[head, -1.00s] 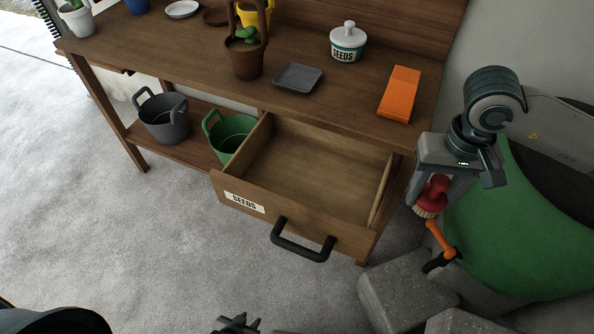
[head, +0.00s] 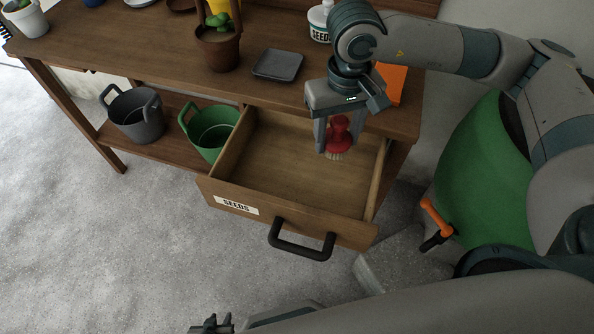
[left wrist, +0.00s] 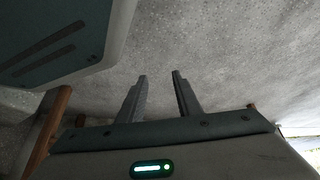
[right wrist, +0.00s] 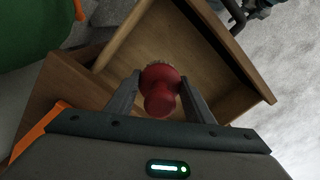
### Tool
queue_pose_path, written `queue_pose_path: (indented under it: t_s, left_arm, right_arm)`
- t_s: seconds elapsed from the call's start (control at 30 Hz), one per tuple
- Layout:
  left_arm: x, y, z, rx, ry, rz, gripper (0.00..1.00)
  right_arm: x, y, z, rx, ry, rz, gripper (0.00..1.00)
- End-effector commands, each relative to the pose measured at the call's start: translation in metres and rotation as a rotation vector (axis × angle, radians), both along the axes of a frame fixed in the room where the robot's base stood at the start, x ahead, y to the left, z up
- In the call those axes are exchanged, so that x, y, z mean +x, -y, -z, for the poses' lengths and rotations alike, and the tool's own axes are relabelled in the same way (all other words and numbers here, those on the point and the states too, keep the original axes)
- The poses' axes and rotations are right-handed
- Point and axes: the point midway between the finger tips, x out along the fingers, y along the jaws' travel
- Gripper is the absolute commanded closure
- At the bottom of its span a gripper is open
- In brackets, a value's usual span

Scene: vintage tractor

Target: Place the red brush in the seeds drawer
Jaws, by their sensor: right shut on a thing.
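The red brush (head: 339,132) with pale bristles facing down is held in my right gripper (head: 337,150). The right wrist view shows the red brush (right wrist: 160,88) between the two fingers, with the drawer behind it. The seeds drawer (head: 215,186) is pulled open and empty, with a "SEEDS" label and a dark handle (head: 300,250) on its front. The brush hangs over the right part of the drawer, seemingly above its floor; the exact height is hard to tell. My left gripper (left wrist: 160,95) has its fingers apart and empty, over the grey floor; part of it shows at the bottom of the head view.
On the workbench (head: 140,40) stand a potted cactus (head: 218,45), a grey tray (head: 277,64), a seeds jar (head: 320,22) and an orange box (head: 390,85) partly behind my arm. Grey (head: 135,115) and green (head: 208,132) buckets sit on the lower shelf. An orange-handled tool (head: 436,218) is at right.

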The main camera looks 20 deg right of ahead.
Motion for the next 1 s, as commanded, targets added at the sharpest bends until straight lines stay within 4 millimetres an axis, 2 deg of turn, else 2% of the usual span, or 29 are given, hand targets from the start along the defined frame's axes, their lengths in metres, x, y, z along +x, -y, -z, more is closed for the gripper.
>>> queue_pose_path:
  t_s: [0.07,0.1,0.23,0.37,0.47,0.57,0.8,0.9,1.0]
  left_arm:
    - [0.000,0.001,0.000,-0.001,0.000,0.000,0.69]
    - [-0.001,0.001,0.000,-0.002,0.000,0.001,0.64]
    - [-0.005,0.000,0.000,0.001,-0.008,0.001,0.64]
    - [-0.018,-0.004,0.001,0.009,-0.037,0.002,0.64]
    - [-0.039,-0.011,0.004,0.022,-0.080,0.002,0.64]
    - [-0.068,-0.020,0.006,0.037,-0.135,0.004,0.64]
    - [-0.151,-0.046,0.006,0.080,-0.283,0.009,0.64]
    - [-0.180,-0.055,0.003,0.093,-0.330,0.010,0.64]
    - [-0.199,-0.061,0.002,0.102,-0.362,0.010,0.64]
  right_arm:
    - [0.000,0.000,0.000,0.000,0.000,0.000,0.77]
    - [0.000,0.000,0.000,0.000,0.000,0.000,0.77]
    - [0.001,-0.001,-0.001,0.002,0.000,-0.003,0.77]
    - [0.006,-0.005,-0.001,0.007,-0.003,-0.015,0.77]
    - [0.012,-0.010,0.001,0.013,-0.005,-0.033,0.77]
    - [0.020,-0.015,0.006,0.018,-0.006,-0.057,0.77]
    - [0.033,-0.025,0.029,0.015,-0.005,-0.131,0.77]
    - [0.035,-0.028,0.040,0.010,-0.003,-0.159,0.77]
    - [0.036,-0.028,0.049,0.004,-0.002,-0.178,0.77]
